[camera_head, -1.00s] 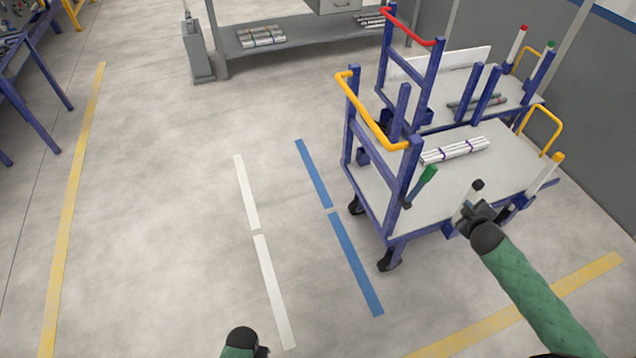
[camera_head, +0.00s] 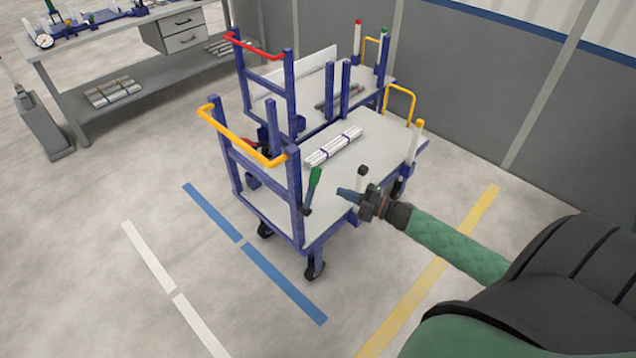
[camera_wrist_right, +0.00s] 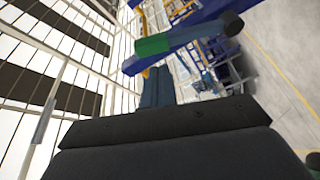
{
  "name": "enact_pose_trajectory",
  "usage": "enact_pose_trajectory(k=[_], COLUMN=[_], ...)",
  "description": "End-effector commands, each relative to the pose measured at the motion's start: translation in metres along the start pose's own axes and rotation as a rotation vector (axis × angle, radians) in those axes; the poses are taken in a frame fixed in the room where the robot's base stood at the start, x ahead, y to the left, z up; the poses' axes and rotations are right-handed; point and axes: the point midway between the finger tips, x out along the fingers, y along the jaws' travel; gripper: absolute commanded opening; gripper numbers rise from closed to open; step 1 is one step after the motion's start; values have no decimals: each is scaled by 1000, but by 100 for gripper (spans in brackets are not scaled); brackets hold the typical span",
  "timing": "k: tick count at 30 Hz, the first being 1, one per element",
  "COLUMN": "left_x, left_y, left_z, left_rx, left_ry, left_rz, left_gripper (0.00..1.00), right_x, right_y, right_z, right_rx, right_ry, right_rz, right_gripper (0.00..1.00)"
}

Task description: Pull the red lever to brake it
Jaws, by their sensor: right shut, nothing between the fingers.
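A lever with a green grip (camera_head: 315,178) and a dark lower part stands tilted at the front corner of the near blue cart (camera_head: 290,205). A small red piece (camera_head: 246,143) shows low on the far cart, partly behind the near cart's frame; I cannot tell whether it is a lever. My right gripper (camera_head: 342,192) is shut and empty, just right of the green-gripped lever and apart from it in the picture. In the right wrist view, the shut fingers (camera_wrist_right: 158,86) point toward a green sleeve (camera_wrist_right: 153,45) on a bar with a dark end. My left gripper is out of view.
The near cart carries a bundle of white pipes (camera_head: 333,146) and a yellow handle (camera_head: 240,145). The far cart has a red handle (camera_head: 254,48). A grey workbench (camera_head: 95,45) stands at the back left. Floor left of the carts is clear.

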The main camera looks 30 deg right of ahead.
Motion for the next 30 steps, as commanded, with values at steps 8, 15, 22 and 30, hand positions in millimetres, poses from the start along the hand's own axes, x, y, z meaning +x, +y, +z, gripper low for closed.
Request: enact_pose_trajectory(k=[8,15,22,30], left_x=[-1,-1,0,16], left_y=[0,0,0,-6], left_z=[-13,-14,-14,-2], left_rx=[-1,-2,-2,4], left_ry=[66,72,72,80], left_rz=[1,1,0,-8], left_gripper=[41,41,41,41], right_x=[-3,-3,-2,19], right_y=[5,6,6,10], right_z=[-33,-36,-36,-40], right_rx=[-32,-46,-46,-45], right_ry=[173,188,187,185], right_rz=[32,37,37,38], right_gripper=[0,0,0,0])
